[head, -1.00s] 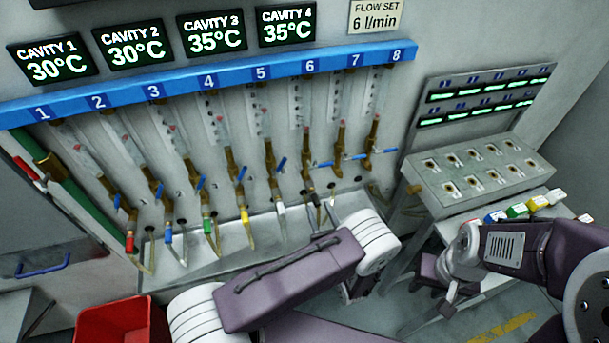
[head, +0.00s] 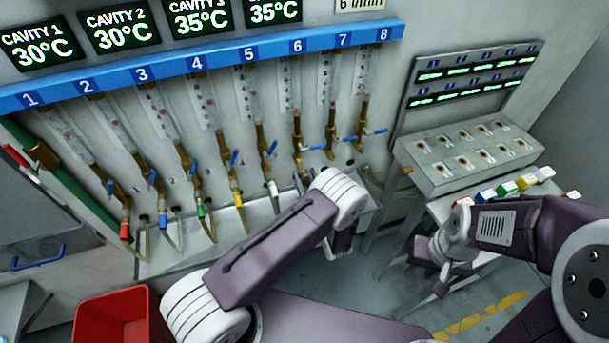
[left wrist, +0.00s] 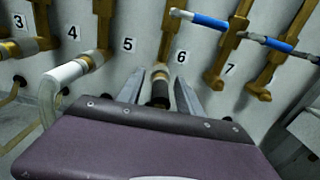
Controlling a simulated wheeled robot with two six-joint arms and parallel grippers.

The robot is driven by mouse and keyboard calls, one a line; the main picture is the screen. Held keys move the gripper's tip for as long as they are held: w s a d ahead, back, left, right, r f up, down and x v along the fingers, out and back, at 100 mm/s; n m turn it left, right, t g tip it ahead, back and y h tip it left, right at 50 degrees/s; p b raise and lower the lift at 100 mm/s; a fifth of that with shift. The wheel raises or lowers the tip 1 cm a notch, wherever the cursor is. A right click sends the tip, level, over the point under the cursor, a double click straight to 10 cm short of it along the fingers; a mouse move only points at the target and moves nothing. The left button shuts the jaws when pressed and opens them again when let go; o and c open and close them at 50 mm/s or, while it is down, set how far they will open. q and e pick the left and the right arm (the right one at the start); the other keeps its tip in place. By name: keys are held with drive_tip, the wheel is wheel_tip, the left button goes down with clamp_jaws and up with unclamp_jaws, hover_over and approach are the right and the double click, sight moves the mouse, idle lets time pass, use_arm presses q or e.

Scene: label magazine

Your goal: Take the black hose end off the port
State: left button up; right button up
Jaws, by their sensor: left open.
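The black hose end (left wrist: 160,93) sits on the brass port (left wrist: 160,74) beside the number 6 label in the left wrist view. Its lower part and hose are hidden by my gripper body. My left gripper (left wrist: 160,90) is open, with one finger on each side of the black hose end; I cannot tell whether either touches it.
The white hose end (left wrist: 68,72) is on the neighbouring port to the left. Blue valve handles (left wrist: 208,20) stick out above and to the right. Other coloured hose ends, such as the yellow one (head: 238,199), line the wall. A red bin (head: 115,322) stands at lower left.

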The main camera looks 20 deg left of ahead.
use_arm(q)
drive_tip(key=shift+x, duration=0.9)
drive_tip(key=shift+b, duration=0.3)
drive_tip(key=shift+c, duration=0.2)
clamp_jaws()
drive_tip(key=shift+s, duration=0.1)
drive_tip(key=shift+p+v, duration=0.3)
drive_tip(key=shift+v, duration=2.65)
